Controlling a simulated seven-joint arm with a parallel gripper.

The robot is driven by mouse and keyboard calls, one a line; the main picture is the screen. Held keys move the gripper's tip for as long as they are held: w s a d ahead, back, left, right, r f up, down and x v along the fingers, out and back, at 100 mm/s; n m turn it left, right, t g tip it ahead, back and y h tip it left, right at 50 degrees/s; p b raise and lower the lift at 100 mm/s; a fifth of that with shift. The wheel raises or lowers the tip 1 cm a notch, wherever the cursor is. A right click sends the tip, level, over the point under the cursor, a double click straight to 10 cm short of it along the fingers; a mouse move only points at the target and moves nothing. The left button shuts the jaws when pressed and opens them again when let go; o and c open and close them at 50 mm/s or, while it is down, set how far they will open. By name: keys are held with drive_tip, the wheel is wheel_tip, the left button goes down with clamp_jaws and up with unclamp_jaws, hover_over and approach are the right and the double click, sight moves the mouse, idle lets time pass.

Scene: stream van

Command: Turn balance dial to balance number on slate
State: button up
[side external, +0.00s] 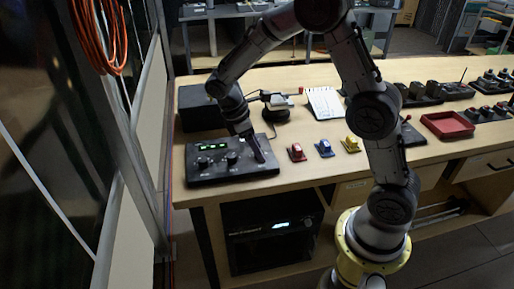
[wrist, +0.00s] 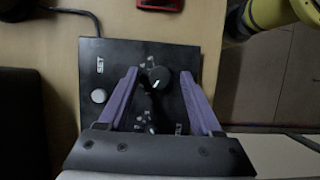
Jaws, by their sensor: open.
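A black control panel (side external: 196,172) sits at the near left corner of the wooden bench, with a lit green display (side external: 212,146) and knobs (side external: 232,158) on top. In the wrist view the panel (wrist: 190,55) shows a round SET button (wrist: 99,96) and a black dial (wrist: 160,80) with a white pointer mark. My gripper (side external: 260,157) is low over the panel's right part. In the wrist view its purple fingers (wrist: 158,73) are open, one on each side of the dial, with gaps showing. The display digits and any slate number are too small to read.
Red (side external: 296,153), blue (side external: 325,148) and yellow (side external: 351,144) small items stand right of the panel. A black box (side external: 199,108) stands behind the panel. A red tray (side external: 447,125) is farther right.

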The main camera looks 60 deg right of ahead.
clamp_jaws()
idle(0.4)
drive_tip(key=shift+m, duration=0.4)
drive_tip(key=shift+w+d+m+g+y, duration=0.1)
drive_tip(key=shift+m+g+y, duration=0.3)
drive_tip(key=shift+m, duration=0.85)
drive_tip(key=shift+d+m+g+y, duration=0.1)
drive_tip(key=shift+m+y, duration=0.5)
drive_tip(key=shift+m, duration=0.65)
unclamp_jaws()
